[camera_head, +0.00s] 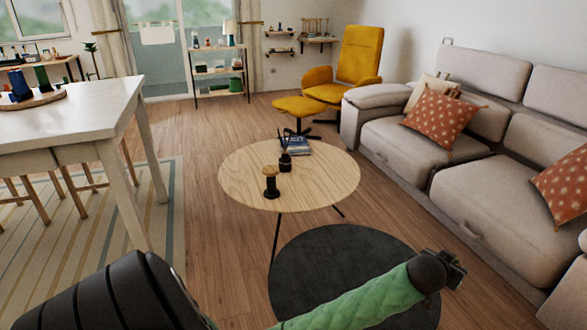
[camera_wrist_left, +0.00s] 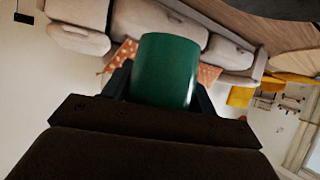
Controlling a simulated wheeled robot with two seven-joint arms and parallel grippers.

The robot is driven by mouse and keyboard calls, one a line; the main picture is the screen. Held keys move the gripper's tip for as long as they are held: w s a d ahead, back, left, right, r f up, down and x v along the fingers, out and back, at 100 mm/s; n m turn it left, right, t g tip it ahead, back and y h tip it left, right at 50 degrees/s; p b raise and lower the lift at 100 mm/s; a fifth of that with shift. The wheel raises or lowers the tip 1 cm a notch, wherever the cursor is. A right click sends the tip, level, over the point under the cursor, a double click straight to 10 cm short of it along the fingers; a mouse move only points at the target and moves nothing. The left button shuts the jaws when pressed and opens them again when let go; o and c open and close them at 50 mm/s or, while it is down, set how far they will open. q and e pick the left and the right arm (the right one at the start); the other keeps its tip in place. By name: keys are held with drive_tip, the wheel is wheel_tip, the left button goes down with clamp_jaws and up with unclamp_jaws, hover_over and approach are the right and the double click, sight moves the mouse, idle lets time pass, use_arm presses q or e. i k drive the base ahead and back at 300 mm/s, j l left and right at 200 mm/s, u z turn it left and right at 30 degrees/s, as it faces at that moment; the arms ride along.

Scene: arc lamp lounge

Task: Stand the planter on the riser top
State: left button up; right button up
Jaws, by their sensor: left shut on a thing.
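The planter (camera_wrist_left: 167,65) is a plain dark green cylinder in the left wrist view. My left gripper (camera_wrist_left: 160,90) is shut on it, with one dark finger on each side. The planter does not show in the head view, where my arm with a green sleeve reaches in across the bottom. The jaws cannot be made out there. No thing is clearly recognisable as the riser; a low round wooden board (camera_head: 42,101) on the white table at the left carries blue and green items. My right gripper is not in view.
A round wooden coffee table (camera_head: 325,185) stands mid-room with a dark spool-like object (camera_head: 271,182), a small dark vase (camera_head: 285,162) and books (camera_head: 295,146). The white table (camera_head: 95,110) is at the left, a beige sofa (camera_head: 490,190) at the right. Wooden floor lies open between the tables.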

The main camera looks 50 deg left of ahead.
sight(270, 169)
drive_tip(key=i+l+u, duration=0.1)
drive_tip(key=u, duration=0.25)
drive_tip(key=l+u, duration=0.35)
drive_tip(key=i+l+u, duration=0.1)
drive_tip(key=u, duration=0.3)
